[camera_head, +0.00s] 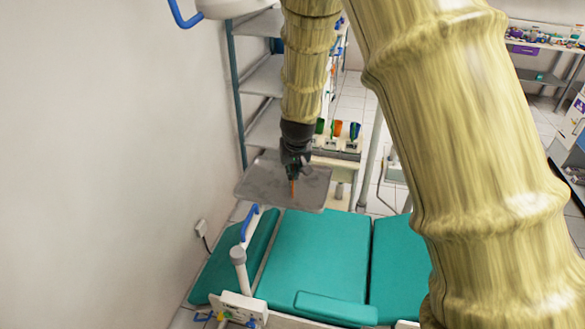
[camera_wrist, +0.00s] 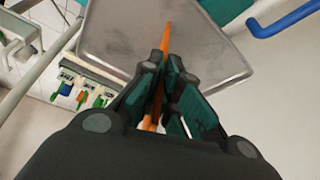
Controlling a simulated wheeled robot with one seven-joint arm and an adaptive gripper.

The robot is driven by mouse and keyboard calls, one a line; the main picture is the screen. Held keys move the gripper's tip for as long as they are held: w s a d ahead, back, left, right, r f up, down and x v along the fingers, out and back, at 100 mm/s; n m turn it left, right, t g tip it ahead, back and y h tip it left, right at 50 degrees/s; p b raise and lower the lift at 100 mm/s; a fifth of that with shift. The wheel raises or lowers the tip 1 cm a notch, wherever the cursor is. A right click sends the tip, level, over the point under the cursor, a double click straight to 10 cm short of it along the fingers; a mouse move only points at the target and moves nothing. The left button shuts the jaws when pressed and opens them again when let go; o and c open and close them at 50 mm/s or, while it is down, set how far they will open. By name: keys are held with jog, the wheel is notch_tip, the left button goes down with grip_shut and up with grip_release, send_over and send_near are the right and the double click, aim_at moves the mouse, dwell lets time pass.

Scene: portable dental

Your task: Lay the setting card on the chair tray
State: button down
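My gripper (camera_head: 292,172) points down over the grey metal chair tray (camera_head: 258,181). In the wrist view its fingers (camera_wrist: 172,68) are closed around a thin orange piece (camera_wrist: 166,36), which looks like the setting card seen edge-on. The orange piece also shows below the fingers in the head view (camera_head: 292,188). Its lower end is over the tray; I cannot tell whether it touches the surface. The tray fills the upper middle of the wrist view (camera_wrist: 215,50) and its visible surface is otherwise bare.
The teal dental chair (camera_head: 320,255) lies in front of the tray. A blue handle (camera_head: 249,222) stands near the tray's left front. A stand with coloured items (camera_head: 337,130) is just behind the tray. Shelves (camera_head: 262,76) and a wall are at the left.

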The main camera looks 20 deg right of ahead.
jog(key=c, duration=2.1)
grip_release()
jog(key=shift+f, duration=0.15)
jog(key=o, duration=0.5)
jog(key=shift+c, duration=0.2)
jog(key=b+v, duration=0.2)
jog(key=v, duration=1)
jog(key=shift+r+b, duration=0.25)
jog(key=shift+b, duration=0.05)
jog(key=shift+w+a, duration=0.1)
